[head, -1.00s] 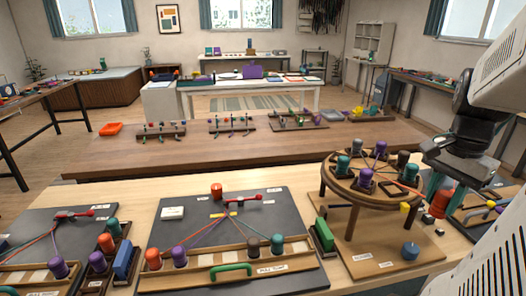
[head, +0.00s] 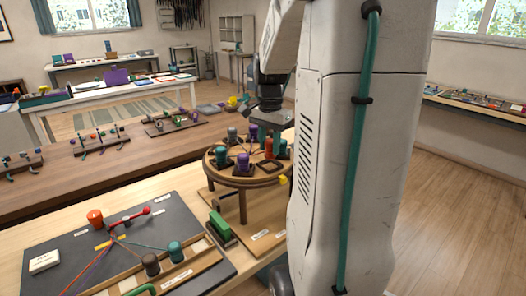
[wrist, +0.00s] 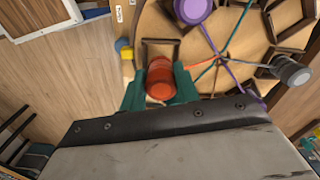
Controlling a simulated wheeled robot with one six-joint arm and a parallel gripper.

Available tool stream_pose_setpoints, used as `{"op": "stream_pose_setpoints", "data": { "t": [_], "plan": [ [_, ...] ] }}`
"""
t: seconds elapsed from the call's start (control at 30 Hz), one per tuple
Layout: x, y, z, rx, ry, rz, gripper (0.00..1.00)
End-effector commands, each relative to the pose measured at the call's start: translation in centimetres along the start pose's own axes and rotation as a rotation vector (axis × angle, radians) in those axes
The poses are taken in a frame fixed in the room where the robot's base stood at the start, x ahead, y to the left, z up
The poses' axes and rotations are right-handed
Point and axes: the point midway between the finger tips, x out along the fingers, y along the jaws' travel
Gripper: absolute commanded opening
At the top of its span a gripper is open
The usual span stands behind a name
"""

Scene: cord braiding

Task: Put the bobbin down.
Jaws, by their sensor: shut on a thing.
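My gripper (wrist: 160,88) has its two teal fingers shut on the orange-red bobbin (wrist: 160,78). An orange cord runs from it to the centre of the round wooden braiding stand (wrist: 233,80). In the head view the orange bobbin (head: 269,148) shows at the stand's right part, below my gripper (head: 270,142). An empty square wooden holder (head: 270,167) sits on the stand in front of it. In the wrist view a square holder frame (wrist: 160,42) lies just above the bobbin. I cannot tell whether the bobbin touches the stand.
A purple bobbin (wrist: 193,9) and a grey bobbin (wrist: 292,73) sit on the stand with cords to its centre. A yellow piece (wrist: 123,47) is at the rim. A green block (head: 221,226) and a dark braiding board (head: 70,250) are to the left.

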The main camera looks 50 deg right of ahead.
Motion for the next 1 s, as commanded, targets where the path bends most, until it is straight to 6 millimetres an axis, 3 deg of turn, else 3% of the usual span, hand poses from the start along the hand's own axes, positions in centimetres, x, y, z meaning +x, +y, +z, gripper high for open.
{"op": "stream_pose_setpoints", "data": {
  "t": [0.2, 0.67, 0.7, 0.77, 1.0],
  "plan": [
    [2.7, 0.1, 0.0, 0.000, -0.001, 0.001, 0.08],
    [3.4, 0.1, 0.0, 0.000, 0.000, 0.000, 0.08],
    [3.5, 0.1, 0.0, 0.000, 0.000, 0.000, 0.34],
    [3.5, 0.1, 0.0, 0.000, 0.000, 0.000, 0.51],
    [3.4, 0.1, 0.0, 0.000, 0.000, 0.000, 0.53]
  ]
}}
